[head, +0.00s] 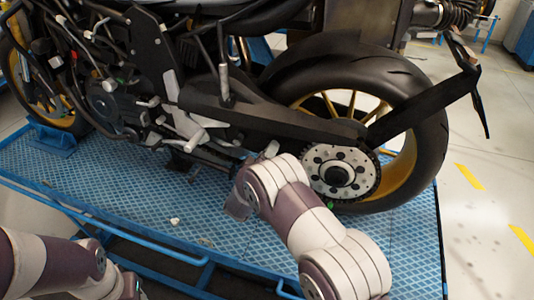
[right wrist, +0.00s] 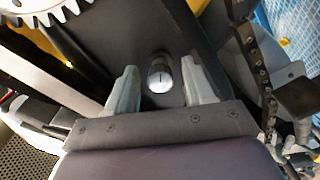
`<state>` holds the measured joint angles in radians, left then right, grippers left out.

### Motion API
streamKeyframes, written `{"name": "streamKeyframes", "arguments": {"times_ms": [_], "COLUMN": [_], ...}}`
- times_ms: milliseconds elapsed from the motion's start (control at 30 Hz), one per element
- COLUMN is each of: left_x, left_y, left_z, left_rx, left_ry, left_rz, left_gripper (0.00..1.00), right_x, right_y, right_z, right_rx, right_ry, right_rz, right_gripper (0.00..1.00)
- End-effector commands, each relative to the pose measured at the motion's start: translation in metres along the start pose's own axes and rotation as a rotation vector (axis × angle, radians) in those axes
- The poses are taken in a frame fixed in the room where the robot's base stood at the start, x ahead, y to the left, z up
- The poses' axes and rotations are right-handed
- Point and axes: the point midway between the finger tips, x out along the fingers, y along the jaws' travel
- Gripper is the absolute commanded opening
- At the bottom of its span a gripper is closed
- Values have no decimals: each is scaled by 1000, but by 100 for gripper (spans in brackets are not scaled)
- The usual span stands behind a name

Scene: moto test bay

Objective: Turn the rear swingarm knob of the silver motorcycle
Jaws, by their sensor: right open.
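The motorcycle stands upright, with its dark swingarm (head: 265,118) running back to the rear wheel (head: 425,160). In the right wrist view, a short round silver-faced knob (right wrist: 160,76) sticks out of the dark swingarm surface (right wrist: 195,25). My right gripper (right wrist: 159,72) is open, with one pale finger on each side of the knob. Gaps show between the fingers and the knob, so it is not gripped. In the head view, my right gripper (head: 268,150) is at the lower edge of the swingarm, and I cannot make out the knob there. My left arm enters at the lower left; its fingers do not show.
The motorcycle stands on a blue textured platform (head: 130,195) with a blue rail along its front. A toothed disc (head: 340,174) sits close right of my right gripper. In the right wrist view, a chain (right wrist: 262,75) runs at the right.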

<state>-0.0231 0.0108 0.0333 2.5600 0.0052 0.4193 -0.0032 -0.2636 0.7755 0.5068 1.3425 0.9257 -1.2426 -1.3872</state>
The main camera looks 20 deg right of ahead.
Motion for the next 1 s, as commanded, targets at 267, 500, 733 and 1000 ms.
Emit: {"name": "streamKeyframes", "arguments": {"times_ms": [267, 500, 733, 1000], "left_x": [18, 28, 28, 28], "left_y": [0, 0, 0, 0], "left_z": [2, 3, 3, 3], "left_rx": [0, 0, 0, 0], "left_ry": [0, 0, 0, 0], "left_rz": [0, 0, 0, 0], "left_gripper": [51, 51, 51, 51], "right_x": [-62, -114, -126, -126], "right_y": [-4, -2, 0, 0], "right_z": [0, -1, -1, -1], "right_rx": [0, 0, 0, 0], "right_ry": [6, 4, 2, 2], "right_rz": [-2, 0, 2, 2], "right_gripper": [53, 53, 53, 53]}}
